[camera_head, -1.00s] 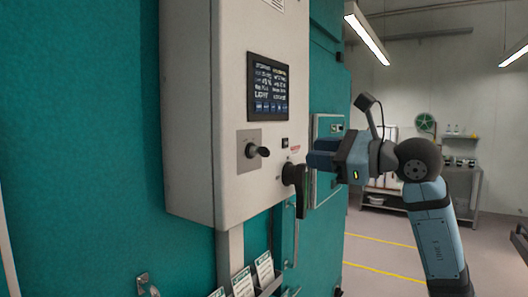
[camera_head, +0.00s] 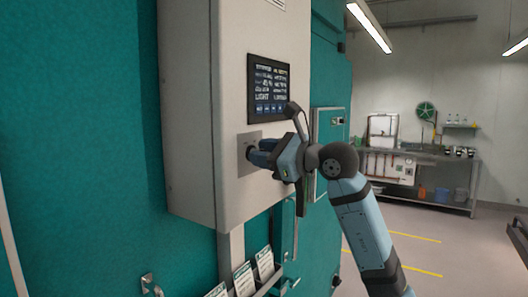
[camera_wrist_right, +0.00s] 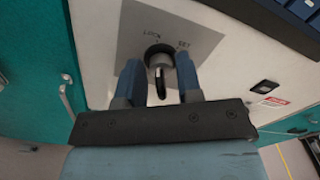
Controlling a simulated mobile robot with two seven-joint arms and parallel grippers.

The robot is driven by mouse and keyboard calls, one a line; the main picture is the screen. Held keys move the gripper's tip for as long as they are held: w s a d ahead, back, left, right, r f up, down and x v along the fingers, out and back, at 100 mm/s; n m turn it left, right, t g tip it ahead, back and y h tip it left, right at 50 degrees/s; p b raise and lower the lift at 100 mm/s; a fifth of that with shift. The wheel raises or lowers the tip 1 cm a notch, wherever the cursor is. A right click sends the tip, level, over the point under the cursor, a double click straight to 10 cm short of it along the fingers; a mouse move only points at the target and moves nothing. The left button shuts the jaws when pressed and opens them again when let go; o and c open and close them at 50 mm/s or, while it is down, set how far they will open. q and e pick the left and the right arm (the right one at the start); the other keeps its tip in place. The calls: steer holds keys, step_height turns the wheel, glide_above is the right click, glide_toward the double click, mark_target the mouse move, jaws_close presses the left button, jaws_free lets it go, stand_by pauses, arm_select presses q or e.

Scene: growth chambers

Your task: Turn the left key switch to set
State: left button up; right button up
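The left key switch is on a grey square plate (camera_head: 242,164) on the front of the control box. In the wrist view, the two blue fingers (camera_wrist_right: 159,82) are apart, one on each side of the key, with narrow gaps. My left gripper is out of view.
The control box (camera_head: 190,110) hangs on the teal chamber wall, with a display (camera_head: 268,88) above the switch. Cards (camera_head: 243,279) stand in a holder below.

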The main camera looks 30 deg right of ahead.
steer(key=shift+c, duration=0.3)
steer(key=c, duration=0.5)
steer(key=shift+m+b, duration=0.3)
steer(key=shift+m, duration=0.8)
steer(key=m, duration=0.3)
steer(key=shift+d+m, duration=0.15)
steer(key=shift+m, duration=0.15)
steer(key=m, duration=0.5)
steer(key=shift+w+d+r+m, duration=0.1)
steer(key=shift+d+m, duration=0.05)
steer(key=shift+m, duration=0.55)
